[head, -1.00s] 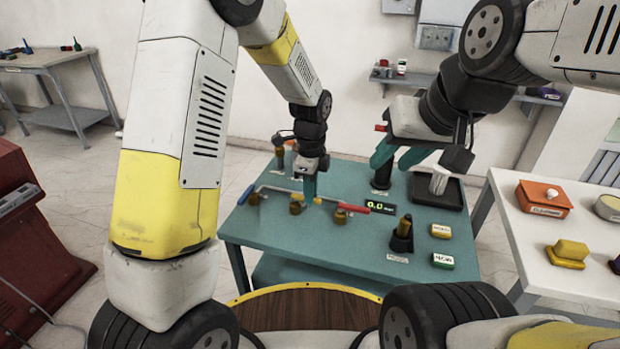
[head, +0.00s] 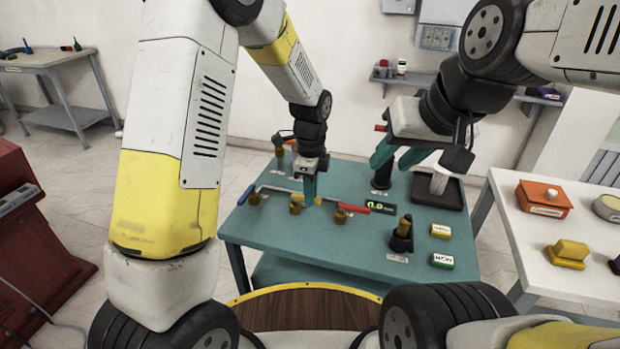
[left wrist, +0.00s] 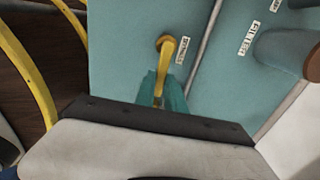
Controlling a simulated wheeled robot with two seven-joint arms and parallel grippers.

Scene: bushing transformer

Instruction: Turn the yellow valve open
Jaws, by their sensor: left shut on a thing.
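The yellow valve handle (left wrist: 168,65) shows in the left wrist view. It runs from a round brass-coloured pivot on the teal table down to my left gripper (left wrist: 162,95). The teal fingertips are shut around the handle's free end. In the head view my left gripper (head: 309,190) points down over the pipework, and its fingers hide most of the handle. My right gripper (head: 400,158) is open, with its teal fingers apart and nothing between them. It hangs above the back right of the teal table (head: 330,243).
A red-handled valve (head: 352,208) and a blue-handled valve (head: 247,195) sit on the pipe on either side. A white side table (head: 530,262) stands beyond.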

